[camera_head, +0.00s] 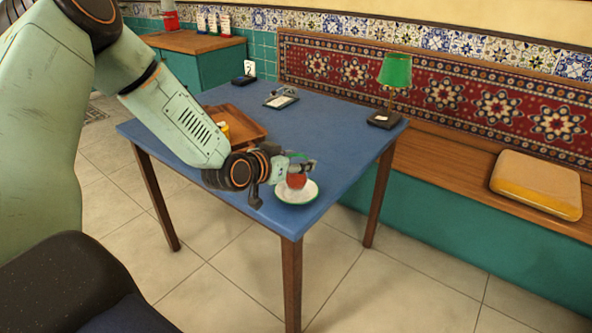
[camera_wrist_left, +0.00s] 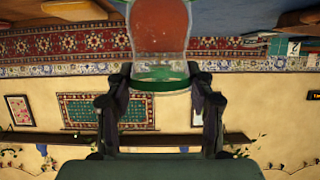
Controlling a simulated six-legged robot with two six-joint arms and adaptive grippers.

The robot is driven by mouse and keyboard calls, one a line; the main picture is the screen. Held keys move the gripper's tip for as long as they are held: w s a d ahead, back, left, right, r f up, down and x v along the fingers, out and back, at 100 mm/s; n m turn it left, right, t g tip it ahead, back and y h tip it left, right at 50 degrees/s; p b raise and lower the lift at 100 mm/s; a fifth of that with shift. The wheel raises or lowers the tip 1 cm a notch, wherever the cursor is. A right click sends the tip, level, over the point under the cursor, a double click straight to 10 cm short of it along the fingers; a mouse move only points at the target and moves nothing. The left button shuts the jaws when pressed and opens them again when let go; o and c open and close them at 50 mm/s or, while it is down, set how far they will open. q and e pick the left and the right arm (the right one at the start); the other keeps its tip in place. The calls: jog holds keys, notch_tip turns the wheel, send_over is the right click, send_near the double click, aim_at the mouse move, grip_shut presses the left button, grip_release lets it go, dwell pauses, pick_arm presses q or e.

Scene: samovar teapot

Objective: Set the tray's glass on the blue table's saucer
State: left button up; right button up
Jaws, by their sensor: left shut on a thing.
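My left gripper (camera_head: 298,168) is shut on the glass (camera_head: 296,181) near the front corner of the blue table (camera_head: 335,137). The glass holds reddish tea. In the left wrist view the glass (camera_wrist_left: 160,30) sits between the two fingers (camera_wrist_left: 158,82), with a green band at its rim. The white saucer (camera_head: 296,198) with a green edge is on the table directly under the glass. I cannot tell whether the glass touches it. The brown tray (camera_head: 251,131) lies behind my left arm, partly hidden, with a small yellow item (camera_head: 223,127) on it.
A green lamp (camera_head: 395,71) stands at the table's right corner. A small dark tray with a pale top (camera_head: 281,101) and a number stand (camera_head: 249,69) are at the back. A bench with a yellow cushion (camera_head: 537,184) runs along the wall. The table's middle is clear.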

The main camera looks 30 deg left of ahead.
pick_arm(q)
jog(key=shift+f, duration=0.9)
jog(key=shift+w+f, duration=0.1)
jog(key=shift+w, duration=0.1)
jog(key=shift+s, duration=0.1)
jog(key=shift+s+f+b, duration=0.1)
jog(key=shift+b, duration=0.25)
jog(key=o, duration=1)
jog(key=shift+f, duration=0.2)
jog(key=o, duration=0.3)
jog(key=shift+r, duration=0.1)
